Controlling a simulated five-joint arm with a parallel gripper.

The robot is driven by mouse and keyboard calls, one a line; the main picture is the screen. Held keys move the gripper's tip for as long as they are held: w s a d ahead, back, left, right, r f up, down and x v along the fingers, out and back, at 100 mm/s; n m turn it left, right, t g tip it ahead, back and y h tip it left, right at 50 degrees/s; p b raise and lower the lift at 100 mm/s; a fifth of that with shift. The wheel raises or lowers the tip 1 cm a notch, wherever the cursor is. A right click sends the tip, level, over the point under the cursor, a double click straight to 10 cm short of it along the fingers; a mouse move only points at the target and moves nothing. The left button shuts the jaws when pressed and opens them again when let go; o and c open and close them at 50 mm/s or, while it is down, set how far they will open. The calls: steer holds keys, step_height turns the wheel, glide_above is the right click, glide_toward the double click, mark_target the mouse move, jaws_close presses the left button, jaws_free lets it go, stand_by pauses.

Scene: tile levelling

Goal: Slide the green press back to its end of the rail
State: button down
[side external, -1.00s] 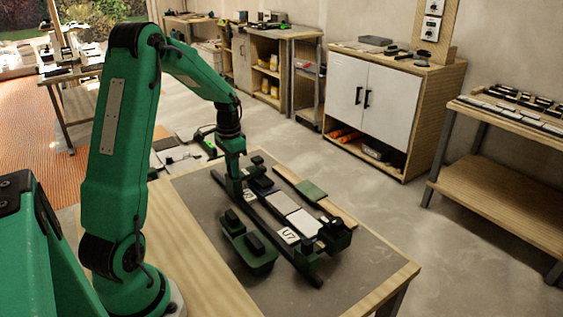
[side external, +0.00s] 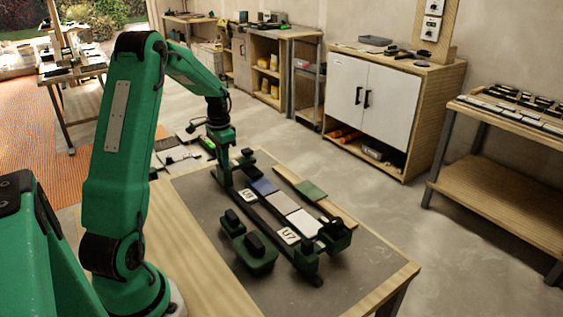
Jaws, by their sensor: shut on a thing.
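The green press (side external: 243,161) sits across the far-left end of the dark rail (side external: 270,222), with a dark knob showing on its far side. My gripper (side external: 225,180) points down over the press's near side and is shut on it; the jaws and the grasped part are hard to make out. A blue tile (side external: 265,186), a grey tile (side external: 284,203) and a white tile (side external: 304,222) lie in a row along the rail.
A dark green block (side external: 335,238) stands at the rail's near-right end. A green piece with black knobs (side external: 255,258) lies beside the rail. A wooden strip with a green tile (side external: 312,191) lies behind it. The grey mat (side external: 350,275) is clear at the front right.

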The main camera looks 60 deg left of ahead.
steer(key=shift+w+a+r, duration=0.1)
steer(key=shift+w+a, duration=0.05)
steer(key=shift+a, duration=1.9)
steer(key=c, duration=1.4)
jaws_free()
steer(key=shift+o, duration=0.4)
steer(key=shift+d, duration=0.1)
step_height(320, 180, up, 7)
